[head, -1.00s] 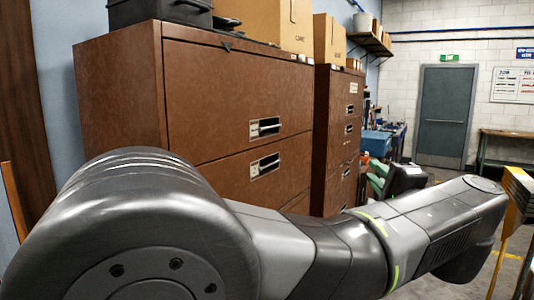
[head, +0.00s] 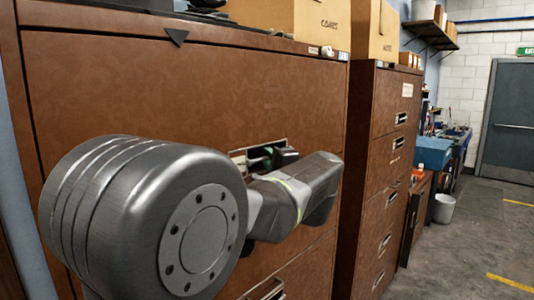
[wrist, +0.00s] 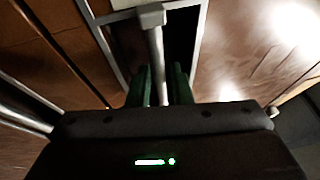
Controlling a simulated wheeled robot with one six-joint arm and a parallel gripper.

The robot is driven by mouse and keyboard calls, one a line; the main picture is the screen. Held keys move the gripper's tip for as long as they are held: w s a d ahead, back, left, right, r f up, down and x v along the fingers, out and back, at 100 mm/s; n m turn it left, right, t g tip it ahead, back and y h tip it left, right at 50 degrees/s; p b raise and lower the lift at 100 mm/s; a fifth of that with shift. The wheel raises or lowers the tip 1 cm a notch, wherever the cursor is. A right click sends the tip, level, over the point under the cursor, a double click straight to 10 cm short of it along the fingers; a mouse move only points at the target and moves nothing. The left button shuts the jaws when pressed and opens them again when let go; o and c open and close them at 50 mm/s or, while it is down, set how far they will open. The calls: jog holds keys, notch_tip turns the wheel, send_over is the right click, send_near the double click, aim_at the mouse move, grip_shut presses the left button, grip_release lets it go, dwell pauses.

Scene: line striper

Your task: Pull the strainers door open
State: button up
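A brown metal cabinet fills the left of the head view. Its upper front, a wide door (head: 180,85), looks closed and has a recessed handle (head: 238,155) with a pale frame. Any name on its label cannot be read. My gripper (head: 268,160) is at this handle, partly hidden behind my wrist. In the wrist view a silvery handle bar (wrist: 156,55) runs between the two green fingers of my gripper (wrist: 162,80). The fingers stand apart, with a dark gap beside the bar at the right finger. Firm contact does not show.
A lower front with another handle (head: 266,290) is below. A second brown cabinet (head: 385,160) with several drawers stands to the right. Cardboard boxes (head: 300,20) sit on top. A white bin (head: 443,208) stands on the floor. The floor at right (head: 460,255) is open.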

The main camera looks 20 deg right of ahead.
jog(key=shift+w, duration=0.15)
grip_shut()
